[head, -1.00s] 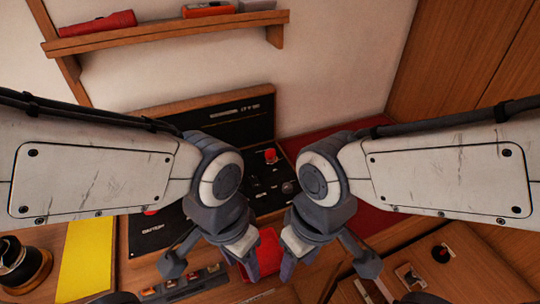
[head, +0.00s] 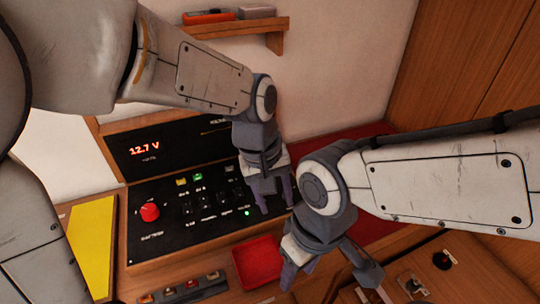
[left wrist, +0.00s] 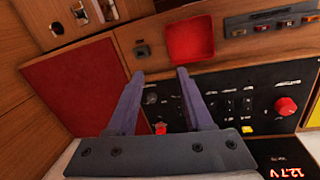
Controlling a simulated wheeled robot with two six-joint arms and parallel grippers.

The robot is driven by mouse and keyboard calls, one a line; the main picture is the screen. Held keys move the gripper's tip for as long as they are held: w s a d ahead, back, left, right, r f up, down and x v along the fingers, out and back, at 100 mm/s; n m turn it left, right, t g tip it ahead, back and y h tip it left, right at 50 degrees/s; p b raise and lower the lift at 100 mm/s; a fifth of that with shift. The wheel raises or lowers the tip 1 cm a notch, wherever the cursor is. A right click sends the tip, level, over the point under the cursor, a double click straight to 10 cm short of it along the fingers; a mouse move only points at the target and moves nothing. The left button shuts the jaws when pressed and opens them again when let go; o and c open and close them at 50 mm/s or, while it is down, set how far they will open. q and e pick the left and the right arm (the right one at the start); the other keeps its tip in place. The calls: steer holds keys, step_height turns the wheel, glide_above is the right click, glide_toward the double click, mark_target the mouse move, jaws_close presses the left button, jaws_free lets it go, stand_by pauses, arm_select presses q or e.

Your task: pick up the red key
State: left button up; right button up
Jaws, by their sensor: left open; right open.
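A small red piece (left wrist: 160,128), probably the red key, shows low between my left gripper's fingers in the left wrist view, against the black panel (left wrist: 225,84). Its shape is too small to make out. In the head view my left gripper (head: 275,208) is in front of that part of the panel and hides it. My left gripper (left wrist: 160,73) is open with nothing between its fingertips. My right gripper (head: 300,278) is open and lower, to the right of the red tray (head: 257,263).
A red round knob (head: 150,211) sits on the panel's left part. A lit 12.7 V display (head: 144,150) stands behind it. A row of switches (head: 186,287) lies in front. A yellow sheet (head: 92,245) is at left. A wooden shelf (head: 228,28) hangs above.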

arm_select(q)
steer(key=w+a+f+n+t+h, duration=0.1)
steer(key=w+a+f+n, duration=0.15)
steer(key=w+n, duration=0.6)
steer(key=w+a+f+n, duration=0.1)
steer(key=w+f+n, duration=0.35)
steer(key=w, duration=0.75)
steer(key=w+a+f+n+t+h, duration=0.1)
steer(key=w+n, duration=0.7)
steer(key=w, duration=0.2)
steer(key=shift+n, duration=0.3)
steer(key=p+x, duration=0.3)
steer(key=x, duration=0.6)
steer(key=shift+a+f, duration=0.15)
steer(key=shift+f, duration=0.1)
steer(key=shift+w+f, duration=0.15)
steer(key=shift+f, duration=0.3)
jaws_close()
